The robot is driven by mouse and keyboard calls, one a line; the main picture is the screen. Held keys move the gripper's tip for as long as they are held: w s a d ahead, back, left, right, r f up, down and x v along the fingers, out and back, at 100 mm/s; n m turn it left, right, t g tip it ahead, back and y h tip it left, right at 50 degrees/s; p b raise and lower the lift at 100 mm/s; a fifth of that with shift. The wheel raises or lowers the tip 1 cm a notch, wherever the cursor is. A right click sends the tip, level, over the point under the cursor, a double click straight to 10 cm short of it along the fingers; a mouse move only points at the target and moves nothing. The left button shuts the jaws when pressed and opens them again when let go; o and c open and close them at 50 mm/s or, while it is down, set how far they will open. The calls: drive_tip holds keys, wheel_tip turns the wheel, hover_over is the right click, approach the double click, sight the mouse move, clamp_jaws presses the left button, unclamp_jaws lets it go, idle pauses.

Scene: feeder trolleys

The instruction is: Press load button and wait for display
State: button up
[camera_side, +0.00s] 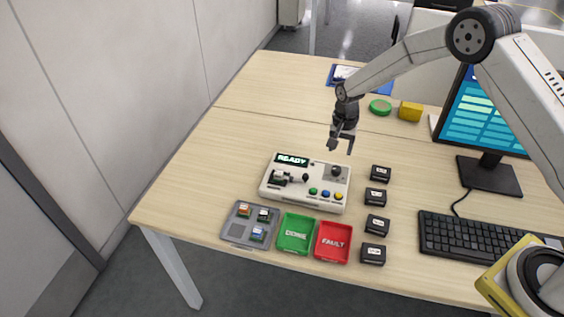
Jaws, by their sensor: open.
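A white control box (305,182) sits on the wooden table near the middle. Its small display (292,160) at the back left reads READY. A green button (313,191), a blue button (326,194) and a yellow button (338,196) line its front right; I cannot read any labels on them. A dark round knob (336,171) stands at its back right, and a dark fixture (289,178) is on its left. My gripper (341,148) is open and empty, pointing down above and behind the box's right side, apart from the buttons.
In front of the box lie a grey tray (238,231) with several small parts, a green DONE tray (296,247) and a red FAULT tray (332,255). Several black blocks (376,198) stand right of it. A keyboard (470,238) and monitor (489,118) fill the right side.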

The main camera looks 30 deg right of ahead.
clamp_jaws()
idle(1.4)
